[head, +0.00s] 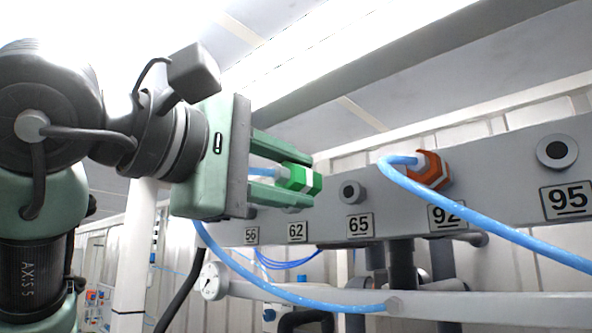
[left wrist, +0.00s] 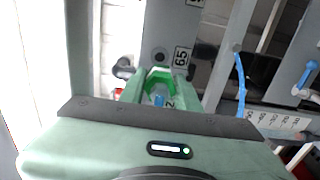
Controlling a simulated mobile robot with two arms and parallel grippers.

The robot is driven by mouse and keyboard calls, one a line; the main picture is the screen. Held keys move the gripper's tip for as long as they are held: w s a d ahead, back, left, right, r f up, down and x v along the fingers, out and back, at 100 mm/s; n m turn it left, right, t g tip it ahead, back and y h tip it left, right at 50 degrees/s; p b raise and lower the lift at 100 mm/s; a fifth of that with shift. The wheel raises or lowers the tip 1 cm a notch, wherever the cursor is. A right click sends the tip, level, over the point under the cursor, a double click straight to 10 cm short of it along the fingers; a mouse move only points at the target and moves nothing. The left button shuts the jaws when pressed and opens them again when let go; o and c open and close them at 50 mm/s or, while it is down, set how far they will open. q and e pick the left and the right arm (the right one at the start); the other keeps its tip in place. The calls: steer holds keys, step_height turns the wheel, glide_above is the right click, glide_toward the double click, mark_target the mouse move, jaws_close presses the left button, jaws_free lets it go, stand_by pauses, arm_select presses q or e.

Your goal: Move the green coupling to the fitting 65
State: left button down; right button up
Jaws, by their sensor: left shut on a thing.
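The green coupling (head: 302,179) has a white band and a blue hose behind it. My left gripper (head: 296,178) is shut on it and holds it in front of the grey rail, its open end facing right. The coupling also shows between the fingers in the left wrist view (left wrist: 161,76). The fitting 65 (head: 351,192) is a bare grey stub above its "65" label, to the right of the coupling and apart from it. In the left wrist view the fitting (left wrist: 160,55) is just beyond the coupling, next to the turned "65" label. My right gripper is not in view.
An orange coupling (head: 431,170) with a blue hose (head: 480,229) sits on the fitting above label 92. Fitting 95 (head: 557,151) is bare. Labels 62 (head: 297,231) and 56 (head: 251,235) are further left. A pressure gauge (head: 212,281) and pipes are below the rail.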

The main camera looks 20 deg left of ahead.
mark_target(320, 184)
arm_select(q)
steer(key=shift+a, duration=0.1)
steer(key=shift+d, duration=0.2)
steer(key=shift+w+d+r, duration=0.15)
steer(key=shift+w+d, duration=0.1)
steer(key=shift+d, duration=0.4)
steer(key=shift+w+d, duration=0.2)
steer(key=shift+w, duration=0.1)
steer(key=w, duration=0.2)
steer(key=shift+w+d+p, duration=0.1)
steer(key=shift+w+p, duration=0.25)
steer(key=shift+w+d, duration=0.4)
steer(key=shift+w, duration=0.2)
steer(key=shift+a, duration=0.1)
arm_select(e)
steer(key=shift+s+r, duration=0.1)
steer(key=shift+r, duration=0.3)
